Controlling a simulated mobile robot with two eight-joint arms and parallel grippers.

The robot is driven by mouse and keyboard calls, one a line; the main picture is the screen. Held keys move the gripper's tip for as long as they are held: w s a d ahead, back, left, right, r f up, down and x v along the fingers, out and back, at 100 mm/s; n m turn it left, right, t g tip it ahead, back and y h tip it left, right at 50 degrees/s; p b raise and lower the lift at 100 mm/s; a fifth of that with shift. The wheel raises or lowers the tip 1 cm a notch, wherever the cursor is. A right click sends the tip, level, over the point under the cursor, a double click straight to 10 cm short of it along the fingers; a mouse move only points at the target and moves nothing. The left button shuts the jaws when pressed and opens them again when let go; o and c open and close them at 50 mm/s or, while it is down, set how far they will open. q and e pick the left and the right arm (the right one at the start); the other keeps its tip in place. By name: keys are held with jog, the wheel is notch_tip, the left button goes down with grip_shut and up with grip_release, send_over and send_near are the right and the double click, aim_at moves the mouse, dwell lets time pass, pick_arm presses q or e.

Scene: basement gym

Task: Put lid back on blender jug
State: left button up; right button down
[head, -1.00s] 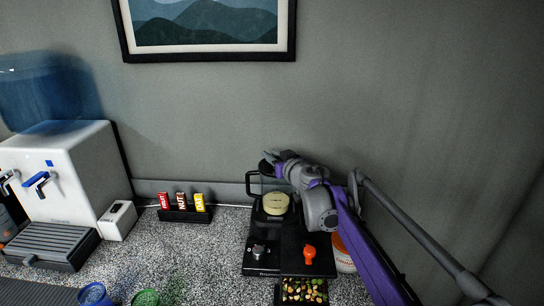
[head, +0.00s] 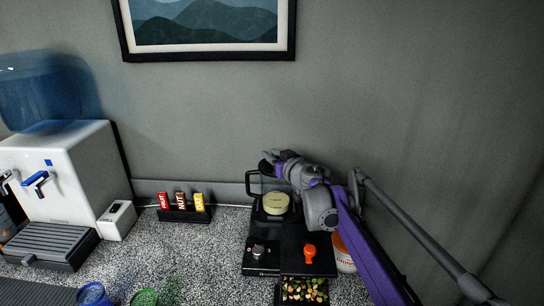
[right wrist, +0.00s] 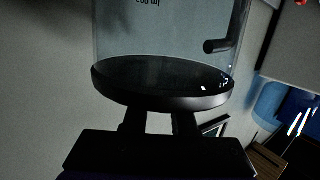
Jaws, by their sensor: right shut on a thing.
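The clear blender jug (head: 264,188), with a black handle at its left and something pale yellow at its bottom, stands upright on the black blender base (head: 262,258). My right gripper (head: 272,158) is over the top of the jug, shut on the round black lid (head: 265,167). In the right wrist view the fingers (right wrist: 158,122) hold the lid (right wrist: 165,82) from its outer side, and the lid lies flat across the mouth of the jug (right wrist: 165,30). Whether it is fully seated I cannot tell. My left gripper is not in view.
A black rack with several bars (head: 186,216) stands left of the blender. Further left is a white water dispenser (head: 62,165). A tray of mixed bits (head: 304,290) lies in front, and a white and orange tub (head: 344,258) is at the right. The wall is close behind.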

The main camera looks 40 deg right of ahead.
jog(key=shift+c, duration=0.8)
grip_release()
jog(key=shift+r+p, duration=1.3)
jog(key=shift+r, duration=2.25)
grip_shut()
